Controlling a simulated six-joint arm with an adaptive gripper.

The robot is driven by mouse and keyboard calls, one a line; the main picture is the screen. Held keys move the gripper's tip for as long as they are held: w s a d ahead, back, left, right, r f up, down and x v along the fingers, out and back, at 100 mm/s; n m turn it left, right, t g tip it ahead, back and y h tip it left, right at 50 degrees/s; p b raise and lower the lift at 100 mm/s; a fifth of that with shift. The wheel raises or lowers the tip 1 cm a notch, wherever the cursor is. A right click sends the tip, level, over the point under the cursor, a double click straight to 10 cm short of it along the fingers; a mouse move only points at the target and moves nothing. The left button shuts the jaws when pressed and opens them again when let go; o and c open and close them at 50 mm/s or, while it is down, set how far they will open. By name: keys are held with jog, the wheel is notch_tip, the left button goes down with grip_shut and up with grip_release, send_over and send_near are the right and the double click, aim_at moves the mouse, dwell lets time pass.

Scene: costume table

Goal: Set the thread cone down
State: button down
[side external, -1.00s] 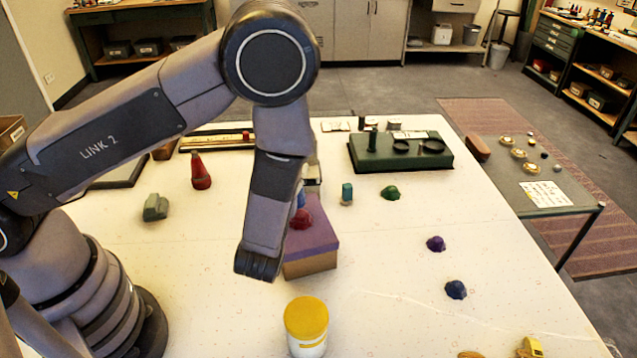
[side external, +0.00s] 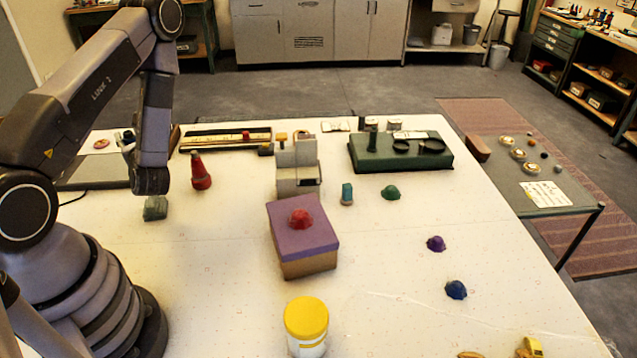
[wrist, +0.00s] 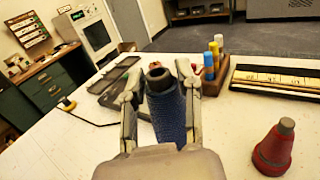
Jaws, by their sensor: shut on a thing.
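A dark blue thread cone (wrist: 168,112) sits between the two fingers of my gripper (wrist: 158,88) in the wrist view. The fingers press on its sides, and its narrow, hollow-looking top shows between them. I cannot tell the gap beneath it.
A dark flat tray (side external: 90,174) lies at the table's left edge. A purple-topped box (side external: 302,235) with a red knob stands mid-table. A yellow-lidded jar (side external: 306,322) is in front. The table's right middle is mostly open.

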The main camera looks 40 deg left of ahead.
jog(key=shift+w+a+f, duration=1.45)
jog(key=shift+a+f, duration=0.2)
jog(key=shift+f, duration=0.45)
jog(key=shift+w+a+f, duration=1.45)
jog(key=shift+a+f, duration=0.2)
jog(key=shift+f, duration=0.45)
jog(key=shift+w+a+f, duration=1.45)
jog(key=shift+a+f, duration=0.2)
jog(key=shift+f, duration=0.45)
jog(key=c, duration=0.8)
grip_release()
jog(key=shift+f, duration=0.15)
jog(key=shift+o, duration=0.2)
